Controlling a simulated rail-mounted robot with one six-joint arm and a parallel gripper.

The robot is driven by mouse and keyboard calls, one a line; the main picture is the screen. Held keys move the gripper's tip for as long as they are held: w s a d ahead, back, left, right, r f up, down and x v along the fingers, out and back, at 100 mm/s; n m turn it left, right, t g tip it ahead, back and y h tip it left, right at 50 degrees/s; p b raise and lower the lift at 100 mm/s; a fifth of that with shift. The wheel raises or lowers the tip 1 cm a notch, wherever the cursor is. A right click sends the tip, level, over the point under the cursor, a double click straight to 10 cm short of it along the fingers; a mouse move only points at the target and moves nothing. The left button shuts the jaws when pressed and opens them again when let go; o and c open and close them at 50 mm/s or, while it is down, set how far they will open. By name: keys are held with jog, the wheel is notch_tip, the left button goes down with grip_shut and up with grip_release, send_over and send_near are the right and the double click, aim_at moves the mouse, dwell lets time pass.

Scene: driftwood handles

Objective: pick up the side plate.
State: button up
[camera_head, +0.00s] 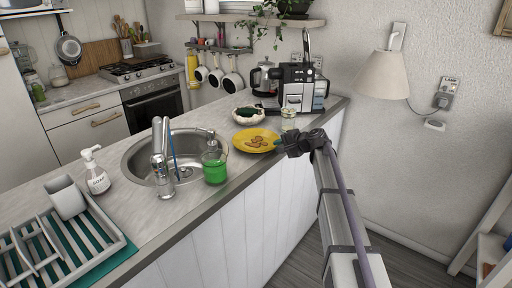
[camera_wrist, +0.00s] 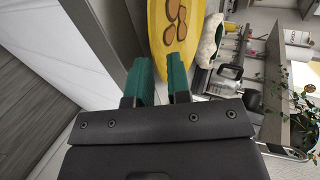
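The side plate appears to be the yellow plate (camera_head: 244,146) on the counter right of the sink, with several brown biscuits on it. My gripper (camera_head: 280,144) is at the plate's right edge, over the counter's front side. In the wrist view, the two green fingers of my gripper (camera_wrist: 158,70) stand apart with a gap between them. The yellow plate (camera_wrist: 160,28) shows just beyond the fingertips, its near rim close to the gap. I cannot tell whether a finger touches the rim.
A glass jar (camera_head: 289,119) and a patterned bowl (camera_head: 249,116) stand behind the plate, near a coffee machine (camera_head: 298,88). A green-filled glass container (camera_head: 215,166) stands left of it, beside the sink (camera_head: 150,160). The floor in front of the counter is open.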

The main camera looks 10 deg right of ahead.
jog(key=x, duration=0.2)
jog(key=shift+w+a+f, duration=0.15)
jog(key=shift+w+f, duration=0.1)
jog(key=shift+f, duration=0.05)
jog(key=shift+r, duration=0.15)
grip_shut()
notch_tip(320, 180, up, 10)
jog(key=p, duration=0.9)
jog(key=shift+p, duration=0.35)
